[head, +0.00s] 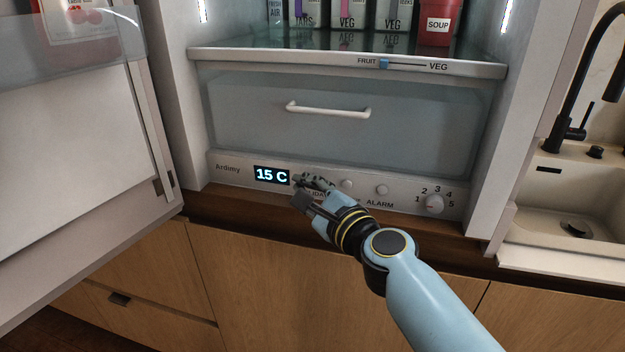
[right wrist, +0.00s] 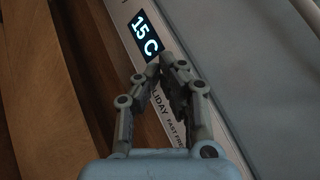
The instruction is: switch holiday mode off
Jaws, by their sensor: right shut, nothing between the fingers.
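The fridge's control panel (head: 228,168) runs along the bottom of the open fridge. Its display (head: 271,175) reads 15 C and also shows in the right wrist view (right wrist: 146,36). My right gripper (head: 298,184) is shut and empty, with its fingertips at the panel just right of the display. In the right wrist view the gripper (right wrist: 170,66) covers part of the HOLIDAY label (right wrist: 157,101). The holiday button is hidden behind the fingers, and I cannot tell whether they touch it. My left gripper is not in view.
Two round buttons (head: 382,190), an ALARM label and a numbered dial (head: 434,203) lie to the right on the panel. A drawer with a white handle (head: 328,109) is above. The open fridge door (head: 75,160) stands left, the sink (head: 570,200) right.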

